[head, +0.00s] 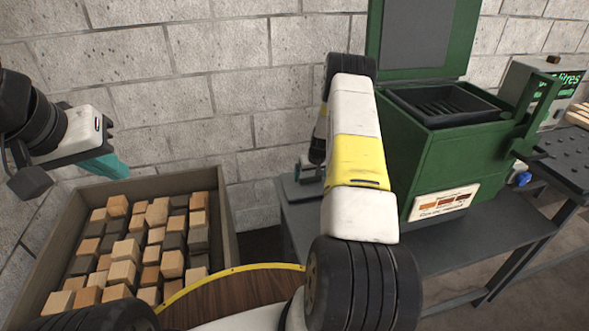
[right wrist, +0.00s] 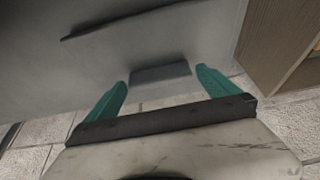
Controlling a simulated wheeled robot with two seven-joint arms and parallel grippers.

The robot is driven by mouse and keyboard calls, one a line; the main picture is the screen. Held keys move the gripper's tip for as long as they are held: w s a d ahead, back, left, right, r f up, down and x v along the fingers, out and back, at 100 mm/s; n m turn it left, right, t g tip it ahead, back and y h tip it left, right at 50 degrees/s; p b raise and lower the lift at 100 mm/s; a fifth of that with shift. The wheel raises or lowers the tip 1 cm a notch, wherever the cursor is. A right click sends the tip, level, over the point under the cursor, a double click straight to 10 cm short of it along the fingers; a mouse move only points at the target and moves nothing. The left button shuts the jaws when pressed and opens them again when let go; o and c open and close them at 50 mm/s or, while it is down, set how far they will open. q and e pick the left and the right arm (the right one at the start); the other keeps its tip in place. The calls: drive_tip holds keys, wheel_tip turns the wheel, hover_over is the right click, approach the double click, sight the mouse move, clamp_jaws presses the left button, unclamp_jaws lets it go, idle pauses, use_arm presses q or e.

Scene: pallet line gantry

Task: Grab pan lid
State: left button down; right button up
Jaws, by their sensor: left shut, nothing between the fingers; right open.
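I cannot make out a pan lid for certain in either view. In the right wrist view my right gripper (right wrist: 162,80) is open, with its two teal fingers apart. A small grey block (right wrist: 160,73) shows between and beyond the fingertips, against a broad pale grey surface (right wrist: 120,55); I cannot tell whether it is a handle. Nothing is gripped there. My left gripper (head: 108,166) is shut and empty, with teal fingertips, above the far left of the crate.
A wooden crate (head: 230,205) of mixed light and dark blocks stands at the left. A green machine (head: 450,160) with a raised lid stands on a dark grey table (head: 490,235) at the right. A block wall (head: 240,95) closes off the back.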

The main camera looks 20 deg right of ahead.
drive_tip(key=shift+w+f, duration=0.25)
drive_tip(key=shift+f, duration=0.4)
drive_tip(key=c, duration=1.2)
drive_tip(key=shift+r, duration=0.1)
drive_tip(key=shift+c, duration=0.2)
